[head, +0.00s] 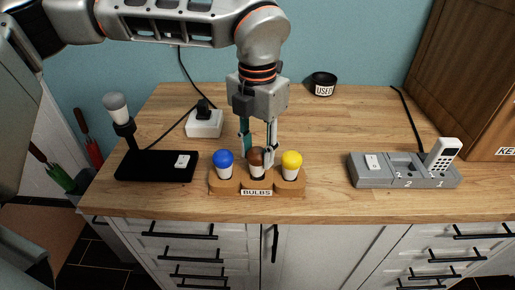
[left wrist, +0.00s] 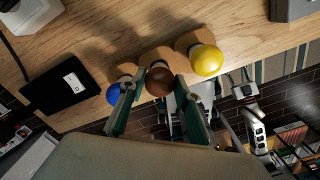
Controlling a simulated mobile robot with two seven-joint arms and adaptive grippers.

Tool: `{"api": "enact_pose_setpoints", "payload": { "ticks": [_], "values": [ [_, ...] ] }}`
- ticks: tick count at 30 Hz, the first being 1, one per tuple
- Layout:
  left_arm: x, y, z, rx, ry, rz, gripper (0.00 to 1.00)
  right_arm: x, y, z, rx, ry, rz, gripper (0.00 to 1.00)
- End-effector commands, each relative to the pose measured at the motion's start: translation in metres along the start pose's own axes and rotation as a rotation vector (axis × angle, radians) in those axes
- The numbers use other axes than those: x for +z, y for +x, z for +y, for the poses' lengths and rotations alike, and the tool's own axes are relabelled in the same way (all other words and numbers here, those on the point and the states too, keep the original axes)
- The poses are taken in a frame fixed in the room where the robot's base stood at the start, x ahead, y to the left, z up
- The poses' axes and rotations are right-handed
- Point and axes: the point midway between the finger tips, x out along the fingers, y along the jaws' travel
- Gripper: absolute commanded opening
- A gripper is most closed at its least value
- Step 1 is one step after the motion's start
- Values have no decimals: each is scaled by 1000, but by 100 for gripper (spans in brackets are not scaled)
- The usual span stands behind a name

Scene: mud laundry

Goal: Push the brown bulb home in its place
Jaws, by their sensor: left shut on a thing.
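The brown bulb (head: 257,160) stands upright in the middle of the wooden rack (head: 215,186) labelled BULBS, its white lower part in or just over the middle place. How deep it sits is unclear. My left gripper (head: 257,163) comes down from above and is shut on the brown bulb. In the left wrist view, its fingers lie on either side of the brown bulb (left wrist: 159,82). The blue bulb (head: 223,158) stands to the left in the rack and the yellow bulb (head: 291,159) to the right. My right gripper is not in view.
A black lamp base (head: 150,166) with a grey-topped bulb (head: 116,107) stands at the left. A white socket block (head: 205,124) is behind. A grey phone dock (head: 370,180) stands at the right, a black USED bowl (head: 323,84) at the back. The counter between rack and dock is clear.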

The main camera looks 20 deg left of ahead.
Motion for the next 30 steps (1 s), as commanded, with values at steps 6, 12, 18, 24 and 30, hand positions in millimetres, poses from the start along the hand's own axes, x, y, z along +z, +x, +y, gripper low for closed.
{"api": "enact_pose_setpoints", "payload": {
  "ticks": [6,12,18,24,30],
  "values": [
    [0,0,0,0,0,0,6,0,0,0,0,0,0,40],
    [0,0,0,0,0,0,6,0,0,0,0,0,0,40],
    [0,2,0,0,0,0,6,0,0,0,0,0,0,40],
    [0,4,0,0,0,0,6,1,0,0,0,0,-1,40],
    [0,6,0,0,0,0,6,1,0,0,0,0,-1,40]
  ]
}}
